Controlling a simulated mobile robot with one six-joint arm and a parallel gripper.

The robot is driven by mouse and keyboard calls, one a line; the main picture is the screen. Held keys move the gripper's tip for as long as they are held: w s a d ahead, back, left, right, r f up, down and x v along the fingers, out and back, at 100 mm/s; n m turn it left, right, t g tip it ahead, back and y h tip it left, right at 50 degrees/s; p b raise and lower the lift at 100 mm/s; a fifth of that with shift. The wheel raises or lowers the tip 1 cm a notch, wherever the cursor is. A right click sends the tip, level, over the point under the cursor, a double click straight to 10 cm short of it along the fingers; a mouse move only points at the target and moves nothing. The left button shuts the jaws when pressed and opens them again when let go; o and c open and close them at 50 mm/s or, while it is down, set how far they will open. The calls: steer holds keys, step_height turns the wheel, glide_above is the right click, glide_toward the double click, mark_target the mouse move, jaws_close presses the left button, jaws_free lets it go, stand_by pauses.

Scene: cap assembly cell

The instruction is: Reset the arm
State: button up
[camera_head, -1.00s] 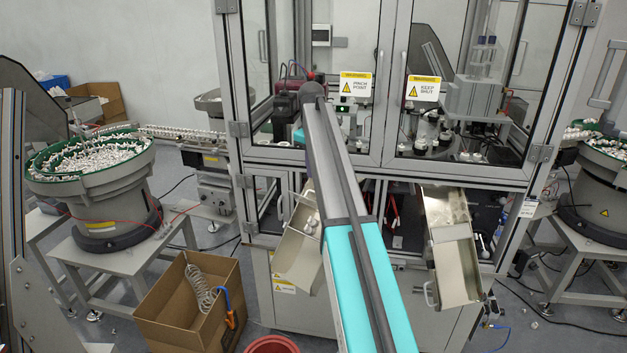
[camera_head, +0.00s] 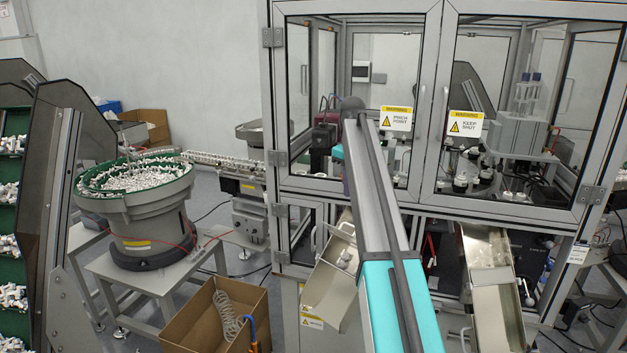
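My arm (camera_head: 383,200) reaches from the bottom centre up toward the cabinet, with a grey upper link and a teal section (camera_head: 388,310) nearer the camera. Its far end is a dark rounded joint (camera_head: 352,106) in front of the left cabinet door. Past this joint the rest of the arm is hidden or cannot be made out, and no gripper fingers show. I cannot tell whether anything is held.
The framed cabinet (camera_head: 429,100) with glass doors stands ahead. Two metal chutes, left (camera_head: 330,290) and right (camera_head: 497,315), flank my arm. A bowl feeder (camera_head: 137,215) and cardboard box (camera_head: 205,318) stand left. A green conveyor (camera_head: 12,265) is at far left.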

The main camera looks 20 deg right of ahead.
steer(key=s+a+f+m, duration=0.1)
steer(key=s+a+f, duration=0.45)
steer(key=f, duration=0.75)
steer(key=s+a+f+m, duration=0.1)
steer(key=s+a+f, duration=0.45)
steer(key=f, duration=0.65)
steer(key=s+a+f+m, duration=0.2)
steer(key=s+a+f, duration=0.35)
steer(key=f, duration=0.75)
steer(key=s+a+f+m+g, duration=0.1)
steer(key=s+a+f, duration=0.3)
steer(key=s+f, duration=0.25)
steer(key=s+a+f+m, duration=0.1)
steer(key=s+a+f, duration=0.2)
steer(key=s+f, duration=0.35)
steer(key=s+f+g+b, duration=0.5)
steer(key=s+f+b, duration=0.2)
steer(key=s+f, duration=1.7)
steer(key=shift+s+f+n+g+y+b, duration=0.3)
steer(key=shift+s+g+b, duration=0.1)
steer(key=shift+s, duration=1)
steer(key=shift+r, duration=0.1)
